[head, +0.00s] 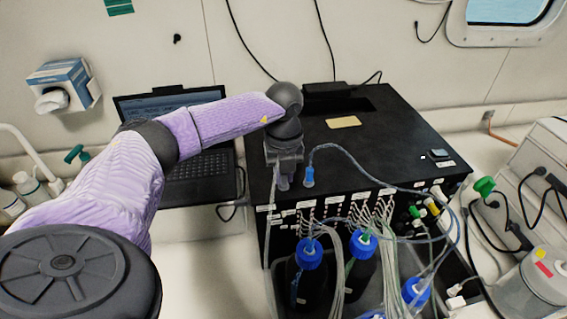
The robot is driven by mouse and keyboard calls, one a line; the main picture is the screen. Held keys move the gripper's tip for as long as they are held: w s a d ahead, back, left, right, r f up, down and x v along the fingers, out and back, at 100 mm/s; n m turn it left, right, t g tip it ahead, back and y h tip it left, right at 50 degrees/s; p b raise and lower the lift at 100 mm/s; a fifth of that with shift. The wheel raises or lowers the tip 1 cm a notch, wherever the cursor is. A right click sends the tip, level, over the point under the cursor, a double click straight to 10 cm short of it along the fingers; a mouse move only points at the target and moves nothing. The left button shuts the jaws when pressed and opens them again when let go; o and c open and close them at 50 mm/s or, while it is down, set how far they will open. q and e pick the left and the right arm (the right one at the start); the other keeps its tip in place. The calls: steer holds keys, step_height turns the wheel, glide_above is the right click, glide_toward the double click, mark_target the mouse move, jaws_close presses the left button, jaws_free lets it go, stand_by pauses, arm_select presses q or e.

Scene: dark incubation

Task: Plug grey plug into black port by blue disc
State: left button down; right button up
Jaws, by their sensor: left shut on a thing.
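My left gripper (284,178) points down at the front left part of the top of the black box (375,135). It is shut on a small grey thing that looks like the grey plug; the fingers mostly hide it. A thin pale grey cable (269,218) hangs from beside the gripper down the front of the box. I cannot make out the black port or the blue disc. Small sockets and connectors line the box's front edge. My right gripper is not in view.
A blue-tipped connector (308,177) with a cable stands just right of the gripper. Blue-capped bottles (309,253) and many thin tubes crowd the box's front. Green (415,211) and yellow (432,207) connectors sit at its right. A laptop (200,174) stands at left.

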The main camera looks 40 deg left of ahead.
arm_select(q)
steer(key=shift+r, duration=0.15)
stand_by(0.7)
steer(key=shift+r+p, duration=2.7)
steer(key=shift+r, duration=0.15)
